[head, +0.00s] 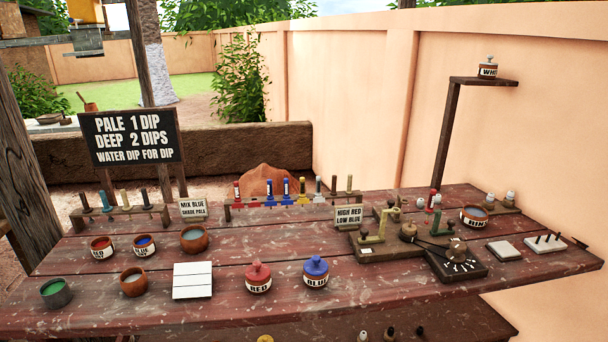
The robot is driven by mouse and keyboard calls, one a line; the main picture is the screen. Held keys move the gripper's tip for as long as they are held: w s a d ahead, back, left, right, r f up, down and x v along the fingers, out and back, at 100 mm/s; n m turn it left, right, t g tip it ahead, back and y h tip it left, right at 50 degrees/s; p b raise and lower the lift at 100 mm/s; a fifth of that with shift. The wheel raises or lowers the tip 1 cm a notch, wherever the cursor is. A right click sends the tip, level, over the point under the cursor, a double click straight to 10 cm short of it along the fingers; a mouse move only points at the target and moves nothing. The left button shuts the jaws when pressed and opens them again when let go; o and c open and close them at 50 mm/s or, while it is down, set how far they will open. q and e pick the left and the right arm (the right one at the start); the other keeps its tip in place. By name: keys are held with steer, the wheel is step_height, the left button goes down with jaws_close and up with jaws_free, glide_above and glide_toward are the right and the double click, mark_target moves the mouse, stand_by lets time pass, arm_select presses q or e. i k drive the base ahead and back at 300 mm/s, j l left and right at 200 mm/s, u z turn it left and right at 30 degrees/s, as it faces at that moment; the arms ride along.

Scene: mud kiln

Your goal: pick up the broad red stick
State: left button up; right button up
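A red stick (237,190) with a pale label stands upright at the left end of the middle rack (257,203) at the table's back. A second red-marked stick (269,187) stands just right of it, and a third red stick (432,199) stands farther right near the brass fittings. I cannot tell for sure at this size which red one is the broad one. Neither gripper is in view.
The red-brown table (225,320) holds a lidded red pot (258,279), a lidded blue pot (316,272), open bowls (194,239) and a white tile (192,281). Signs (348,216) flank the middle rack. A left rack (120,211) holds more sticks.

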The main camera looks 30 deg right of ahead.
mark_target(432, 193)
steer(key=z, duration=1.85)
